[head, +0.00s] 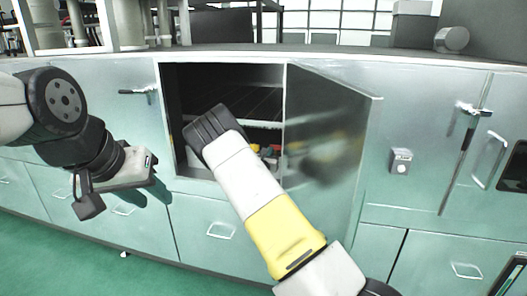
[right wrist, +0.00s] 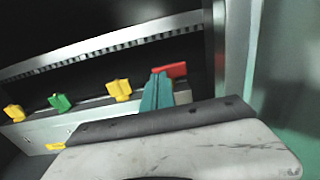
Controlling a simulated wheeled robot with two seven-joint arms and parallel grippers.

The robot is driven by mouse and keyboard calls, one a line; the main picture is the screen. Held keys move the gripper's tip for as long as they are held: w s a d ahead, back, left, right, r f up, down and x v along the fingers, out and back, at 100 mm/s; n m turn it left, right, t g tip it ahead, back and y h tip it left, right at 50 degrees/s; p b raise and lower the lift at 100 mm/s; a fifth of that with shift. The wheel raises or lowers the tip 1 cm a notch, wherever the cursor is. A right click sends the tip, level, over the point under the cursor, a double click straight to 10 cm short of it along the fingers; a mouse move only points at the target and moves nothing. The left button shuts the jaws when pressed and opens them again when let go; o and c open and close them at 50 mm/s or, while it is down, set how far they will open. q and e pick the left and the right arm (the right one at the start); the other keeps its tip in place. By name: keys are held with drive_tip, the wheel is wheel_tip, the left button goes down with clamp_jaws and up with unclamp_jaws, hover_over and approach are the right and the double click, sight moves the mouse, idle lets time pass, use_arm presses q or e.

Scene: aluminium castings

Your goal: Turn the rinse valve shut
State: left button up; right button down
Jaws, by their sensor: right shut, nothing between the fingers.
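A row of valve handles sits on a rail inside the open cabinet. In the right wrist view there is a yellow handle (right wrist: 14,112) at far left, a green handle (right wrist: 60,102), another yellow handle (right wrist: 120,90) and a red handle (right wrist: 172,69). No label tells me which is the rinse valve. My right gripper (right wrist: 157,84) is shut, its teal fingertips at the red handle and partly covering it; I cannot tell whether they touch. In the head view my right arm hides this gripper. My left gripper (head: 148,194) hangs open and empty before the cabinet fronts at left.
The cabinet door (head: 330,145) stands open just right of my right arm. A grey worktop (head: 330,52) runs above the opening. A small yellow piece (right wrist: 55,146) shows below the rail. The green floor (head: 70,265) is clear at lower left.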

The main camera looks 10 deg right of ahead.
drive_tip(key=shift+x, duration=1.1)
drive_tip(key=shift+w+a+h, duration=0.1)
drive_tip(key=shift+a+h, duration=0.05)
drive_tip(key=shift+h, duration=0.15)
